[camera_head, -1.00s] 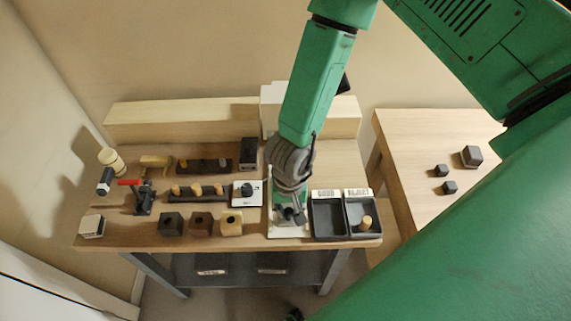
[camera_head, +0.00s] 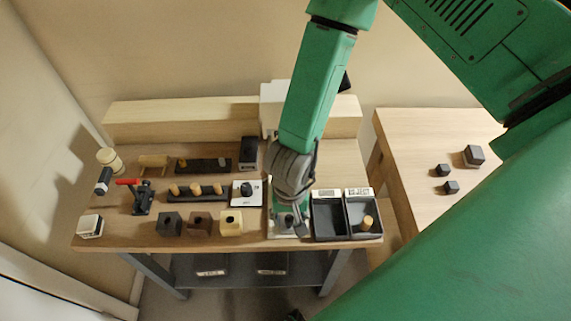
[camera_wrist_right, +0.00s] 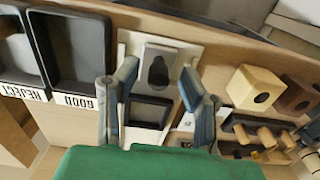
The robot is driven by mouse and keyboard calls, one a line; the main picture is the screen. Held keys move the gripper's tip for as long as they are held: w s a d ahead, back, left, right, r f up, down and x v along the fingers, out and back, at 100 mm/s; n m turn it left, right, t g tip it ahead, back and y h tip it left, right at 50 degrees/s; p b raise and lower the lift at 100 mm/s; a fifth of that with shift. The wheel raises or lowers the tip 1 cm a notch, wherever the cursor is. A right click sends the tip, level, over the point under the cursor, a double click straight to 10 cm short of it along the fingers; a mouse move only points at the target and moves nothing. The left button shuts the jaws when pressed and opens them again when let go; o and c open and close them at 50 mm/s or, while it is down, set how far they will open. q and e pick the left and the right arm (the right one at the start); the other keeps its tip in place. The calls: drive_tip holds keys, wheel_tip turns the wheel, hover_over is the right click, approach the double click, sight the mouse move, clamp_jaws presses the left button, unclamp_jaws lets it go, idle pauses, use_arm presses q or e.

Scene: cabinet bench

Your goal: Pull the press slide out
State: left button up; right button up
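The press slide shows in the right wrist view as a grey plate (camera_wrist_right: 172,52) with a dark keyhole-shaped part, beside a dark-framed square (camera_wrist_right: 150,111), on a pale base plate (camera_wrist_right: 192,52). In the head view my right gripper (camera_head: 288,222) is over the pale base (camera_head: 290,236) and hides most of the slide. The right wrist view shows the gripper (camera_wrist_right: 158,72) open, with its fingers apart on either side of the slide's line. I cannot tell whether a finger touches it. My left gripper is not recognisable in view.
Two black trays, GOOD (camera_head: 327,222) and REJECT (camera_head: 360,213), stand right of the press; REJECT holds a wooden peg. Left are a white switch box (camera_head: 246,194), peg rack (camera_head: 197,195), several blocks (camera_head: 200,222) and a red-handled clamp (camera_head: 141,196). A second table (camera_head: 415,190) is right.

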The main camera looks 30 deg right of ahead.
wheel_tip(320, 180, up, 3)
drive_tip(key=p, duration=0.3)
drive_tip(key=shift+f, duration=0.1)
drive_tip(key=shift+r+p, duration=0.6)
drive_tip(key=shift+r, duration=1.5)
